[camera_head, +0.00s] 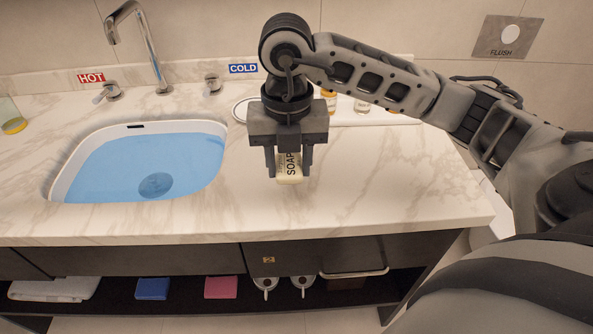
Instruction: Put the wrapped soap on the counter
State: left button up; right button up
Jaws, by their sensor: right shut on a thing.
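The wrapped soap (289,168) is a small cream packet with dark "SOAP" lettering. My right gripper (289,172) points down and is shut on it, with one finger at each side. The soap is over the marble counter (372,185), right of the basin. I cannot tell whether its lower end touches the counter. The gripper hides part of the soap's upper end. My left gripper is not in view.
A basin of blue water (140,165) with a tap (145,50) lies to the left. A white tray (375,119) with small bottles (361,106) stands behind my gripper. A glass (12,118) is at far left. The front right counter is clear.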

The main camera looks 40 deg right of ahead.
aim_at(293, 155)
jog(key=f, duration=0.1)
jog(key=w+d+f, duration=0.2)
jog(key=shift+f, duration=0.4)
jog(key=f, duration=0.2)
jog(key=f+p, duration=0.1)
jog(key=shift+w+d, duration=0.2)
jog(key=shift+d, duration=0.1)
jog(key=shift+f, duration=0.55)
jog(key=o, duration=0.7)
jog(key=shift+c, duration=0.2)
jog(key=o, duration=0.3)
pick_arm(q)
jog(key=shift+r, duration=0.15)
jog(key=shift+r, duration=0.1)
